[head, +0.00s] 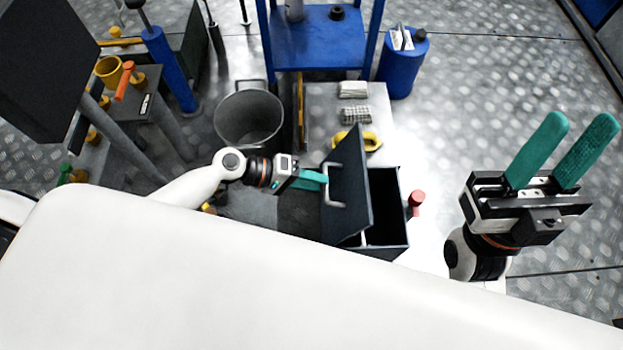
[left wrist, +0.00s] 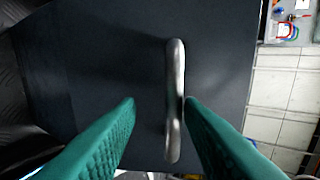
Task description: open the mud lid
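The dark mud lid (head: 354,182) stands steeply raised on the left side of its dark box (head: 378,252), and the box's opening shows to its right. A metal handle (head: 326,186) is on the lid's left face. My left gripper (head: 322,178) is at the handle. In the left wrist view the handle (left wrist: 175,100) stands between the parted green fingers (left wrist: 158,104), close to the right one and clear of the left one. Whether the right finger touches it cannot be told. My right gripper (head: 580,125) is open and empty at the right, away from the box.
A grey bucket (head: 249,117) stands left of the lid. A red-topped item (head: 416,198) is just right of the box. A yellow object (head: 371,141) and grey stacks lie behind it. A blue frame (head: 318,45) and blue canister (head: 402,68) stand further back. Metal floor at right is clear.

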